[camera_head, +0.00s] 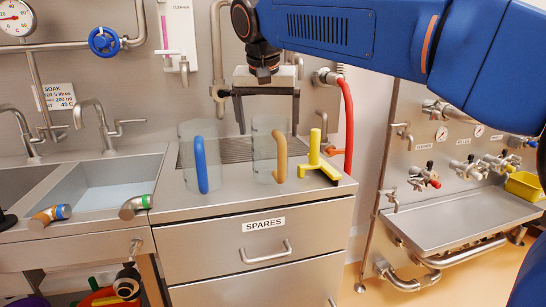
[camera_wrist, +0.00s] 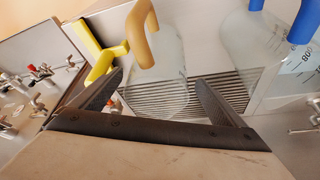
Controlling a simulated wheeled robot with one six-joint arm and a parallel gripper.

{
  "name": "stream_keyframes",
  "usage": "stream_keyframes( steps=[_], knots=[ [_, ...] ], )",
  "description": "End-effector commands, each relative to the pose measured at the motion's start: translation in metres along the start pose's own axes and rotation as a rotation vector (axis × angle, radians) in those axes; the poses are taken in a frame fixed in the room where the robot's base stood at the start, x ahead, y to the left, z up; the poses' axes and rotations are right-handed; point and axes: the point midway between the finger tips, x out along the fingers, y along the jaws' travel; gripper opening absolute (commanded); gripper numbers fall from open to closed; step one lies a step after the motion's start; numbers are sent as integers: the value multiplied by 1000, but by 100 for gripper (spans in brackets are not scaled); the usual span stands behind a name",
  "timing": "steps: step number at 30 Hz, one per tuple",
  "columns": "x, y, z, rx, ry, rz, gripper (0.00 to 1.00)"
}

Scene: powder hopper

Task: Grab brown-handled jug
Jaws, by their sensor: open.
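The brown-handled jug (camera_head: 263,150) is a clear vessel with a tan-brown handle (camera_head: 280,157). It stands upright on the steel counter, right of the blue-handled jug (camera_head: 187,157). My gripper (camera_head: 268,128) is open and empty, its two dark fingers spread behind and above the jug's rim in the head view. In the wrist view the brown-handled jug (camera_wrist: 157,80) shows ahead between the open fingers (camera_wrist: 160,82), its handle on the far side. I cannot tell whether the fingertips touch the jug.
A yellow T-shaped piece (camera_head: 318,160) stands close right of the jug. A red hose (camera_head: 348,120) hangs behind it. The blue-handled jug also shows at right in the wrist view (camera_wrist: 250,50). A ribbed drain panel (camera_head: 235,150) lies behind the jugs. A sink (camera_head: 105,185) is left.

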Motion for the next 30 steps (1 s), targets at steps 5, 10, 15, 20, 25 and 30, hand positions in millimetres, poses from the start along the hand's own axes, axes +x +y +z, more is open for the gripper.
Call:
stream_keyframes(
  steps=[5, 10, 15, 20, 25, 30],
  knots=[
    [19, 0, 0, 0, 0, 0, 94],
    [28, 0, 1, -1, -1, 1, 94],
    [49, 3, 2, 0, -1, 1, 94],
    [68, 3, 3, 0, -1, 1, 94],
    [76, 3, 3, 0, 0, 0, 94],
    [76, 3, 3, -1, 0, 0, 94]
  ],
)
